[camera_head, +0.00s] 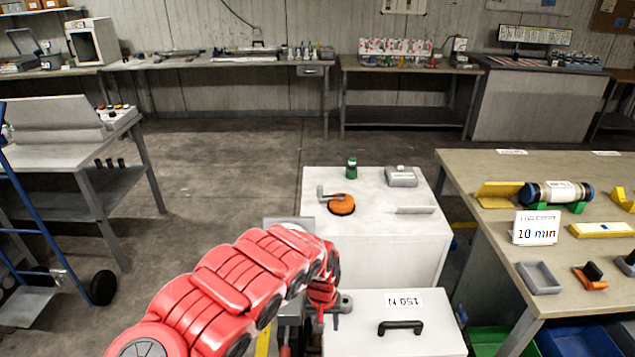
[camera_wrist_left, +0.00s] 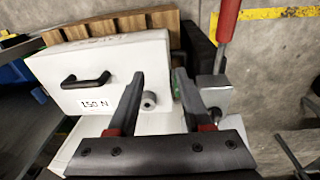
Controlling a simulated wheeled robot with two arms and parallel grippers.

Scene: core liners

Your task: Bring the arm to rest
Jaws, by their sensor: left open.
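My left arm, red and segmented, comes in from the bottom of the head view and bends down beside a white box marked 150 N (camera_head: 395,330). My left gripper (camera_wrist_left: 158,78) shows its two dark fingers in the left wrist view, spread apart and open. A small grey round knob (camera_wrist_left: 149,101) shows between the fingers; I cannot tell whether anything touches it. The box with its black handle (camera_wrist_left: 86,80) is to the left of the fingers. In the head view the arm hides most of the gripper. My right gripper is not in view.
A white cabinet (camera_head: 400,248) with an orange disc (camera_head: 341,204) and a green bottle (camera_head: 351,168) stands behind the box. A workbench (camera_head: 480,240) is at right.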

